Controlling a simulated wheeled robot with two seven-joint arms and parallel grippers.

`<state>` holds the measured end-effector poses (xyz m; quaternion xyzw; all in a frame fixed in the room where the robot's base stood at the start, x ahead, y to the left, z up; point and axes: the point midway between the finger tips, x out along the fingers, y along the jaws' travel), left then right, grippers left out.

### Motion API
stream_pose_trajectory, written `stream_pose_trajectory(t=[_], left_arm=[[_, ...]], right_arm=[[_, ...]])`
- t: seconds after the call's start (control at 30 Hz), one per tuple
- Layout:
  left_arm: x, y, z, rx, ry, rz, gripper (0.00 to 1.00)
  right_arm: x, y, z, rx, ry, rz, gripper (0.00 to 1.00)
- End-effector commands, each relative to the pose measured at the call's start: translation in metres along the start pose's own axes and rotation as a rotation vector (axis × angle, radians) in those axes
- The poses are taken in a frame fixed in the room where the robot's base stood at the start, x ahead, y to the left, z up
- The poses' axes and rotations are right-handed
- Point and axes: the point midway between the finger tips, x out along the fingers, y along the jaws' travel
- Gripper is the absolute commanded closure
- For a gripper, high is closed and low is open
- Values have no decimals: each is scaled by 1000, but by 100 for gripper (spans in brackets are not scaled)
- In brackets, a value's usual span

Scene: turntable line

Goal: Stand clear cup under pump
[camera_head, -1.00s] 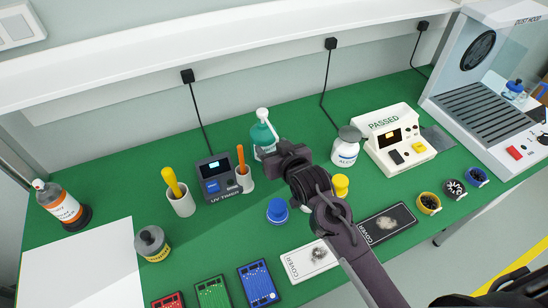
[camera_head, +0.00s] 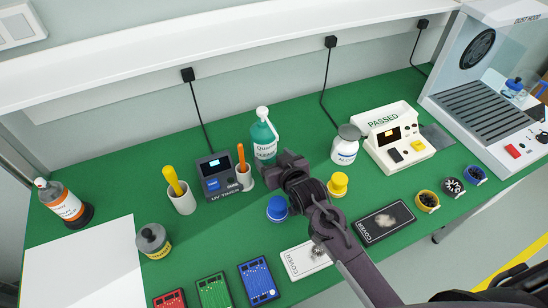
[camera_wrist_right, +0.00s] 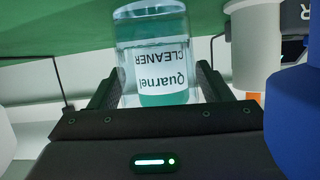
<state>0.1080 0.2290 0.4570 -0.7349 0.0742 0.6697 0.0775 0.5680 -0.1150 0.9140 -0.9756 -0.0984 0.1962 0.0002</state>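The teal cleaner bottle (camera_head: 264,152) with a white pump top stands upright near the back middle of the bench. In the right wrist view its label (camera_wrist_right: 162,72) shows upside down through a clear cup (camera_wrist_right: 130,22). The cup is between my right gripper's fingers (camera_wrist_right: 160,85), which look spread on both sides of it; contact is hard to tell. In the head view my right gripper (camera_head: 280,168) is just in front and to the right of the bottle, and the clear cup cannot be made out there. My left gripper is not in view.
A UV timer (camera_head: 216,180) and a white holder with an orange handle (camera_head: 244,178) stand left of the bottle. A blue-capped container (camera_head: 277,208), a yellow-capped one (camera_head: 338,185) and a white alcohol bottle (camera_head: 345,147) are nearby. Circuit boards lie in front.

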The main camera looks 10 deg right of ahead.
Motion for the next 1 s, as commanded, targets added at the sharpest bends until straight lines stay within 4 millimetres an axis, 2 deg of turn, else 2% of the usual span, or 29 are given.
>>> stream_pose_trajectory(t=[0.37, 0.47, 0.8, 1.0], left_arm=[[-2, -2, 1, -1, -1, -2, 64], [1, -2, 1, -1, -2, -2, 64], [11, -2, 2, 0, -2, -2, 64], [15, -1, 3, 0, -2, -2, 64]], right_arm=[[-1, 0, -4, 0, 2, 0, 22], [-10, 0, -1, 0, 1, 0, 22], [-78, 0, 0, 0, -1, 0, 22], [-109, 0, 0, 0, -2, 0, 22]])
